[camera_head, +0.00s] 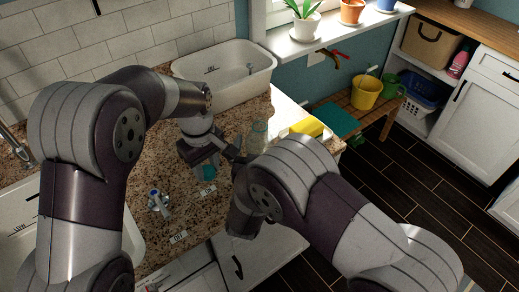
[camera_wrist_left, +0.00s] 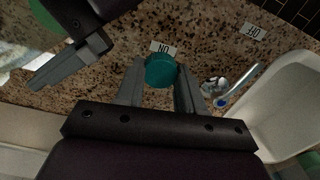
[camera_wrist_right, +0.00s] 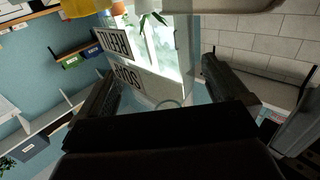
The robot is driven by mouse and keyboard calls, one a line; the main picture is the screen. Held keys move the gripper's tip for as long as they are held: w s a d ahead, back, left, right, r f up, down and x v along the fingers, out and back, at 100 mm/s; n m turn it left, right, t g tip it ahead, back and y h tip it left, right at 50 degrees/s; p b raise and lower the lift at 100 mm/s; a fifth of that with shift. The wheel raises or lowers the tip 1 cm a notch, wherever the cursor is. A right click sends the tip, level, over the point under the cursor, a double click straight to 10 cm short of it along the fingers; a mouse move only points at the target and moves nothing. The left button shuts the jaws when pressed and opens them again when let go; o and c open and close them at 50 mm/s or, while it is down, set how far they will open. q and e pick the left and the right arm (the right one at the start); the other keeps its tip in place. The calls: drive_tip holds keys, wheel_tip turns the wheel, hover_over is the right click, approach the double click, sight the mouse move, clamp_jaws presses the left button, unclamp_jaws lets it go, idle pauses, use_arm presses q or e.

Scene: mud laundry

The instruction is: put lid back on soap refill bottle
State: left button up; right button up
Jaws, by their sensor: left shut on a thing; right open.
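A teal lid (camera_wrist_left: 161,70) is held between the fingers of my left gripper (camera_wrist_left: 160,90). In the head view the lid (camera_head: 209,172) shows below my left gripper (camera_head: 205,160), above the granite counter. A translucent bottle (camera_head: 258,134) stands on the counter to the right, partly hidden by my right arm. My right gripper (camera_wrist_right: 165,85) is open. A clear round rim (camera_wrist_right: 167,103) shows between its fingers in the right wrist view, probably the bottle's mouth; I cannot tell whether they touch it. The right gripper is beside the left one, largely hidden in the head view.
A white basin (camera_head: 225,90) stands at the back. A yellow item (camera_head: 307,127) is at the counter's right end.

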sight(264, 124)
use_arm(q)
drive_tip(key=shift+w+r, duration=0.1)
drive_tip(key=shift+r, duration=0.25)
use_arm(e)
drive_tip(key=w, duration=0.3)
drive_tip(key=shift+w+d, duration=0.15)
drive_tip(key=shift+d, duration=0.1)
drive_tip(key=shift+c, duration=0.3)
drive_tip(key=c, duration=1.1)
drive_tip(key=shift+r, duration=0.15)
drive_tip(key=shift+r, duration=0.3)
use_arm(q)
drive_tip(key=shift+f, duration=0.3)
use_arm(e)
drive_tip(key=r, duration=0.3)
drive_tip(key=shift+d+r, duration=0.35)
use_arm(q)
drive_tip(key=shift+f+b, duration=0.65)
drive_tip(key=shift+b, duration=0.15)
use_arm(e)
drive_tip(key=w+d+r, duration=0.2)
drive_tip(key=d+r, duration=0.4)
drive_tip(key=d, duration=0.4)
drive_tip(key=shift+d+r, duration=0.25)
drive_tip(key=shift+d, duration=0.15)
